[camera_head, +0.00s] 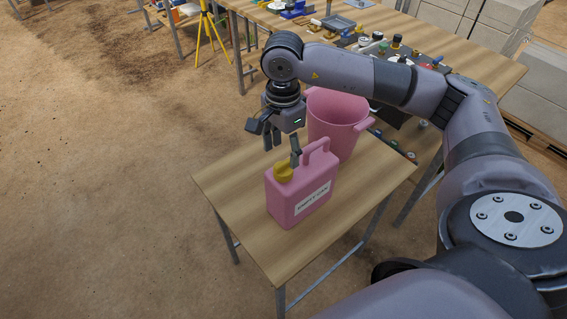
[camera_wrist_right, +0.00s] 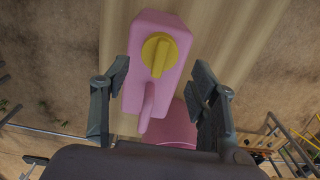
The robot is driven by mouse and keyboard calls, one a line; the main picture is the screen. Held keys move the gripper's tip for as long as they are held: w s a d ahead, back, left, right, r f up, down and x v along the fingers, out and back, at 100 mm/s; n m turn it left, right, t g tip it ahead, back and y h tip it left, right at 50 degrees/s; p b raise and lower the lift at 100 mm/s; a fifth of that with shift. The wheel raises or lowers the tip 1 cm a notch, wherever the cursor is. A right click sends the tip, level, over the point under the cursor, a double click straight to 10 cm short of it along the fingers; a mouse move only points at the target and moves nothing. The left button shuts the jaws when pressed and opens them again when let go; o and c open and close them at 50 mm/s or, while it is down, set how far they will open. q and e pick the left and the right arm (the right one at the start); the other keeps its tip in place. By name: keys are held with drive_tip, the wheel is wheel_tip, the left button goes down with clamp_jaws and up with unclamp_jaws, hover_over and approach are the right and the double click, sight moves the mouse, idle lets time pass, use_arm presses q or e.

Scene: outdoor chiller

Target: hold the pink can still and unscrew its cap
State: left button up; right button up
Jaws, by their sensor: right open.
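The pink can (camera_head: 303,188) stands upright on a small wooden table, with a handle on top and a white label on its side. Its yellow cap (camera_head: 284,172) is on the can's top at the left. My right gripper (camera_head: 272,147) is open and empty above the can, behind the cap in the head view. In the right wrist view the can (camera_wrist_right: 152,90) and yellow cap (camera_wrist_right: 159,54) show between and beyond the open fingers (camera_wrist_right: 160,85). The fingers do not touch the cap there. My left gripper is not in view.
A pink bucket (camera_head: 335,122) stands on the small table (camera_head: 245,190) just behind the can. A long workbench (camera_head: 470,62) with tools lies farther back, and a yellow tripod (camera_head: 207,35) stands at the back left. The table's front part is clear.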

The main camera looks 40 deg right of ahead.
sight(283, 163)
drive_tip(key=shift+r+p, duration=0.5)
drive_tip(key=shift+r, duration=1)
